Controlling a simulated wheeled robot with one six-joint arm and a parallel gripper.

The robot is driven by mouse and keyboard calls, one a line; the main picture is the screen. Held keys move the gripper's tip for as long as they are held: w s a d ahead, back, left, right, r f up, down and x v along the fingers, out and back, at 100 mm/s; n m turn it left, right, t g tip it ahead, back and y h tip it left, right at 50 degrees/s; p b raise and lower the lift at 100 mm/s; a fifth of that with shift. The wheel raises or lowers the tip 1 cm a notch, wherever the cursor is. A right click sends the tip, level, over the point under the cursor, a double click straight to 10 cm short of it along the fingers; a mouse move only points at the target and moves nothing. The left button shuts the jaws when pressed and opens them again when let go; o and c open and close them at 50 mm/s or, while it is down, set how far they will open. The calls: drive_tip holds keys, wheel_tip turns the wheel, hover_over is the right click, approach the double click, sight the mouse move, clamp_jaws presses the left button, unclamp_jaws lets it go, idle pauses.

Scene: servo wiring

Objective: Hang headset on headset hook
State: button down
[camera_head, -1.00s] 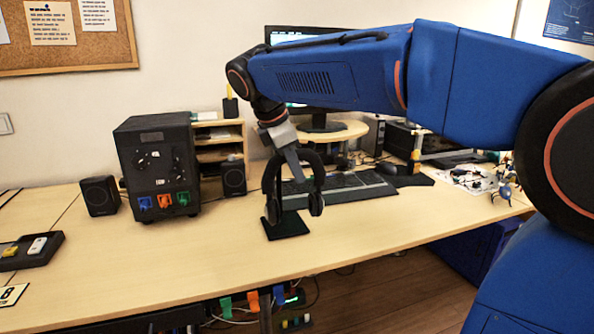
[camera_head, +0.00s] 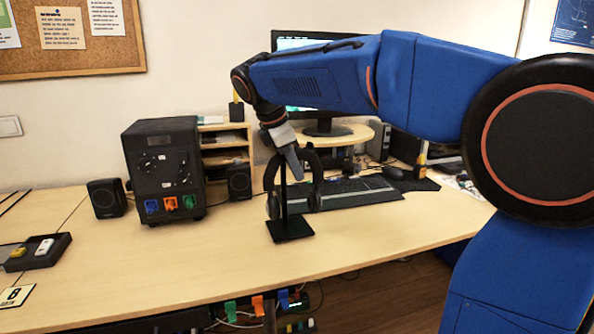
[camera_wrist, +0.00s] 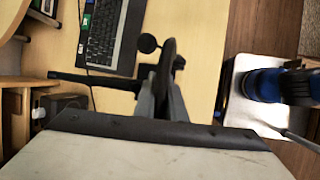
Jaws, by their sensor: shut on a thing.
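The black headset (camera_head: 269,177) hangs upright from my gripper (camera_head: 298,170), which is shut on its headband. Its ear cups hang on either side of the headset hook's thin black post (camera_head: 283,190). The hook's flat square base (camera_head: 297,231) stands on the desk below. I cannot tell whether the headband touches the top of the hook. In the wrist view my gripper (camera_wrist: 162,95) is closed on the dark headset (camera_wrist: 168,58), with a round ear cup beside it.
A black box with coloured plugs (camera_head: 162,165) and two small speakers stand to the left on the desk (camera_head: 180,260). A keyboard (camera_head: 350,193) and a monitor are behind the headset. The desk in front of the hook is clear.

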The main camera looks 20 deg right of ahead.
drive_tip(key=shift+w+f, duration=0.15)
drive_tip(key=shift+w, duration=1.7)
drive_tip(key=shift+w+f, duration=0.6)
drive_tip(key=c, duration=1.7)
unclamp_jaws()
drive_tip(key=shift+c, duration=0.2)
